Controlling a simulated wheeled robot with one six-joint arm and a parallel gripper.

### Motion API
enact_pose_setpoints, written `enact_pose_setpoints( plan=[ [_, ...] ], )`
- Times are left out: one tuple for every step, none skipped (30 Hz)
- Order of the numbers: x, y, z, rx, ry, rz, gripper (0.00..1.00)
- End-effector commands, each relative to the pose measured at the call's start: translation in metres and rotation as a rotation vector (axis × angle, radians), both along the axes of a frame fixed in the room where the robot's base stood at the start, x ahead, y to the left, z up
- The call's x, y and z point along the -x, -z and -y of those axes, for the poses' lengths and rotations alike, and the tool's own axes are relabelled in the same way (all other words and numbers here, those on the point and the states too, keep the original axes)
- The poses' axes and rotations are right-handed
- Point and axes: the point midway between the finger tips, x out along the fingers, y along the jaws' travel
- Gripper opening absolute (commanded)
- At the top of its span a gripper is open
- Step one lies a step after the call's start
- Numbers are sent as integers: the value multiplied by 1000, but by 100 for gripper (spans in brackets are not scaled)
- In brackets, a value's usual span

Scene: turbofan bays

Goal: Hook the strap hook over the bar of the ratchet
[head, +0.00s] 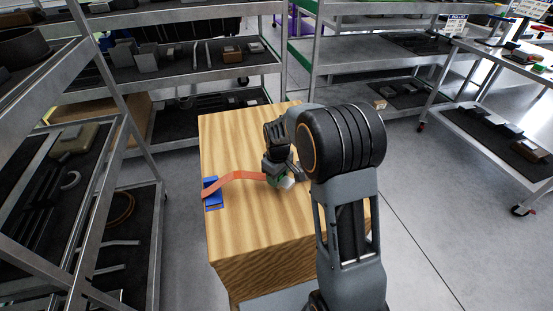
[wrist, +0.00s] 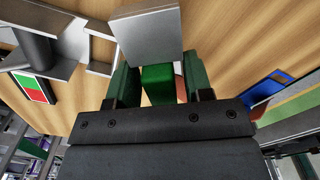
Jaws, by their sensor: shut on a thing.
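My gripper (head: 279,180) is low over the wooden table. In the wrist view its two dark green fingers (wrist: 158,84) are shut on the green block of the strap hook (wrist: 160,82). The hook's flat grey metal plate (wrist: 146,33) sticks out beyond the fingers; its pale end also shows in the head view (head: 287,183). An orange strap (head: 236,178) runs from a blue plate (head: 212,193) to my gripper. Grey metal parts with a dark round bar, seemingly the ratchet (wrist: 38,50), stand left of the hook in the wrist view, apart from it. In the head view my arm mostly hides this area.
The wooden table (head: 232,239) is clear at its front and back left. The blue plate (wrist: 270,86) lies to the right in the wrist view. A red and green label (wrist: 33,88) shows at left. Loaded metal shelves (head: 190,78) stand behind and left of the table.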

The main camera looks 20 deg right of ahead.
Motion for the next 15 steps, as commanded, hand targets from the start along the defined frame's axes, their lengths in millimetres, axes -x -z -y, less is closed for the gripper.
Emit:
enact_pose_setpoints(
  plan=[
    [-6,-2,1,1,-98,4,15],
    [-9,-5,1,0,-163,4,15],
    [-13,-9,2,1,-251,4,15],
    [-16,-12,2,0,-315,4,15],
    [-18,-15,2,1,-379,4,15],
    [-22,-19,2,1,-463,3,15],
    [-24,-22,3,1,-522,4,15],
    [-26,-25,3,1,-579,3,15],
    [-28,-28,3,1,-649,3,15],
    [-30,-31,2,1,-698,2,15],
    [-31,-33,2,1,-742,3,15],
    [-33,-36,2,1,-796,2,15],
    [-34,-38,2,0,-831,1,15],
    [-35,-40,2,1,-862,2,15],
    [-36,-42,2,1,-897,2,15]
  ],
)
